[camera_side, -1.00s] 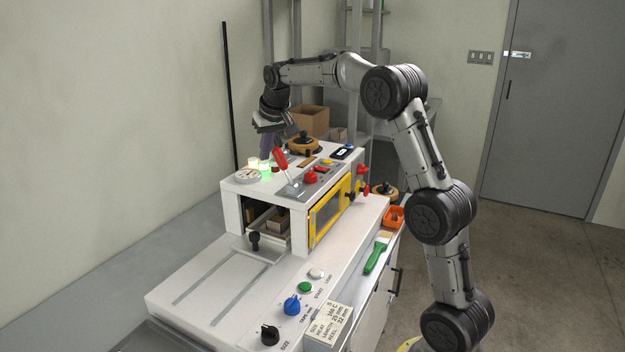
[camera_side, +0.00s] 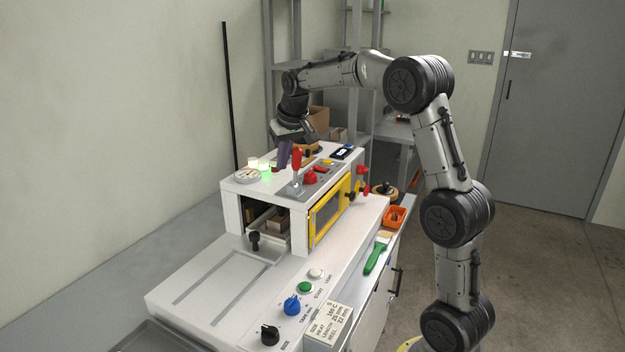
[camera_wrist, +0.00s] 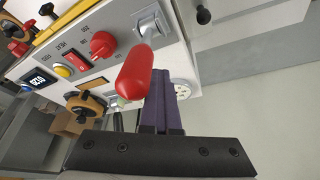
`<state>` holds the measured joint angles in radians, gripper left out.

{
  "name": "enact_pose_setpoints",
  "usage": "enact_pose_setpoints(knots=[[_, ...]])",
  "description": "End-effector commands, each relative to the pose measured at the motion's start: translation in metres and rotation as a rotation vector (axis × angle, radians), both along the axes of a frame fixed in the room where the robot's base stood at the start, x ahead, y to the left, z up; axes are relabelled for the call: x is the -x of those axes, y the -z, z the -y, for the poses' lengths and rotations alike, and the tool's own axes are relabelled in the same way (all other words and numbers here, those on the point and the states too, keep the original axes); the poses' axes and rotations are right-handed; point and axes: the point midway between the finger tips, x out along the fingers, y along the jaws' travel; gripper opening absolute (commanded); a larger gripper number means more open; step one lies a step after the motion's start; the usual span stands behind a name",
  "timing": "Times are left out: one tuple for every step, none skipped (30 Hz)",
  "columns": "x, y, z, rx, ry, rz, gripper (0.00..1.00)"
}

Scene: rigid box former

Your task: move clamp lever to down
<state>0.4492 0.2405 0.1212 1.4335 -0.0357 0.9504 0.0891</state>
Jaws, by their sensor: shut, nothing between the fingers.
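The clamp lever (camera_side: 297,160) has a red handle on a metal stem and stands near upright on the machine's top panel. In the wrist view the red handle (camera_wrist: 134,76) points toward the camera from its metal base (camera_wrist: 150,24). My gripper (camera_side: 283,165) is shut and empty, with dark purple fingers just left of the lever in the side view. In the wrist view the gripper's fingers (camera_wrist: 161,88) lie right beside the handle, which partly covers them. Whether they touch it I cannot tell.
Near the lever are a red knob (camera_side: 311,177), a red switch (camera_wrist: 76,62), a yellow button (camera_wrist: 62,71) and a display (camera_side: 342,153). A round dial (camera_side: 247,175) and lit lamps (camera_side: 265,169) are to its left. A yellow-framed window (camera_side: 328,212) is on the machine's side.

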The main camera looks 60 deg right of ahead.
Motion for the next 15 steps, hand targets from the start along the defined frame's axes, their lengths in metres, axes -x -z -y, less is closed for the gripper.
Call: enact_pose_setpoints(knots=[[0.003,0.0,0.0,0.001,0.001,0.001,0.0],[0.004,-0.001,0.0,0.002,0.0,0.001,0.0],[0.006,-0.001,0.0,0.002,0.0,0.001,0.0],[0.007,-0.001,0.0,0.001,0.001,0.001,0.0],[0.009,-0.001,0.0,0.001,0.001,0.001,0.0],[0.01,-0.001,0.0,0.002,0.001,0.002,0.0],[0.012,-0.001,0.0,0.002,0.001,0.002,0.0],[0.013,-0.001,0.001,0.002,0.001,0.002,0.0],[0.015,-0.001,0.001,0.002,0.001,0.002,0.0],[0.016,-0.001,0.001,0.002,0.001,0.002,0.0],[0.017,-0.001,0.001,0.002,0.002,0.003,0.0],[0.019,-0.001,0.001,0.001,0.002,0.003,0.0],[0.021,-0.001,0.001,0.0,0.002,0.002,0.0],[0.022,-0.001,0.001,0.0,0.002,0.002,0.0],[0.024,-0.001,0.0,0.001,0.001,0.002,0.0]])
